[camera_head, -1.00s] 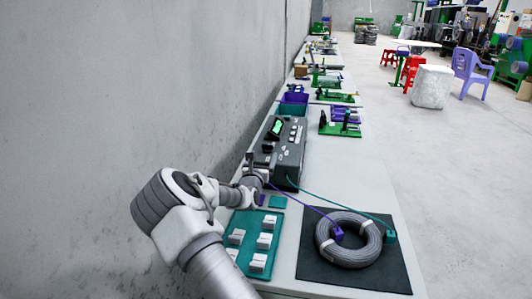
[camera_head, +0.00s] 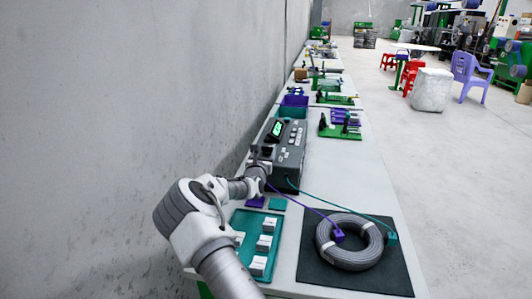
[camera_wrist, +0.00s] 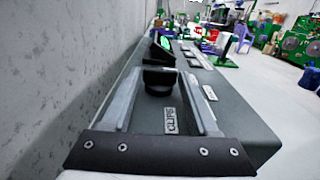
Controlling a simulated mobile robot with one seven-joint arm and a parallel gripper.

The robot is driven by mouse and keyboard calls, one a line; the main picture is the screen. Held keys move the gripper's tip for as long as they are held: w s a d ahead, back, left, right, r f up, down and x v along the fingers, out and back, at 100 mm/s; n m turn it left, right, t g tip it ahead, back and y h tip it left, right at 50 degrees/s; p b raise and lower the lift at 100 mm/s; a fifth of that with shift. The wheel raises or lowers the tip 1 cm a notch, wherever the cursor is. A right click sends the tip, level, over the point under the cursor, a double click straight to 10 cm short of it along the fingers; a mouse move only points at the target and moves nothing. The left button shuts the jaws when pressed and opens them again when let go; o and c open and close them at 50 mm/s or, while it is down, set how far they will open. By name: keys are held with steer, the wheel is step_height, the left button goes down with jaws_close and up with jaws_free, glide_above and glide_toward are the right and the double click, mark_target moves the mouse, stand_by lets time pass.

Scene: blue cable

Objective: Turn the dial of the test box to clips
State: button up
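The test box (camera_head: 296,160) is dark grey with a green-lit screen (camera_head: 277,128) and stands on the bench along the wall. Its black dial (camera_wrist: 160,78) shows in the wrist view between my fingertips. A "CLIPS" label plate (camera_wrist: 171,120) lies on the panel on the near side of the dial, seen turned round. My gripper (camera_wrist: 161,73) is open, with one finger on each side of the dial. I cannot tell whether the fingers touch it. In the head view my gripper (camera_head: 264,164) is at the near left end of the box and hides the dial.
A teal tray (camera_head: 240,220) with white blocks lies below my arm. The concrete wall (camera_head: 150,90) is close on the left.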

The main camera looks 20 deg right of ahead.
jaws_close()
steer(key=shift+w+r+m+g+h, duration=0.1)
steer(key=shift+r+m+g+h, duration=0.05)
steer(key=shift+m+g+h, duration=0.45)
steer(key=shift+w+r+m+g+h, duration=0.15)
steer(key=shift+m+g+h, duration=0.25)
steer(key=shift+h, duration=0.3)
steer(key=shift+a+r+m+g+h, duration=0.1)
steer(key=shift+a+m+g+h, duration=0.05)
steer(key=shift+m+g+h, duration=0.4)
steer(key=shift+w+a+m+g+h+p, duration=0.15)
steer(key=shift+m+g+h+p, duration=0.15)
steer(key=shift+p, duration=0.25)
steer(key=shift+m+g+h+p, duration=0.3)
steer(key=shift+m+g+h, duration=0.05)
steer(key=shift+g, duration=0.3)
steer(key=shift+f, duration=0.2)
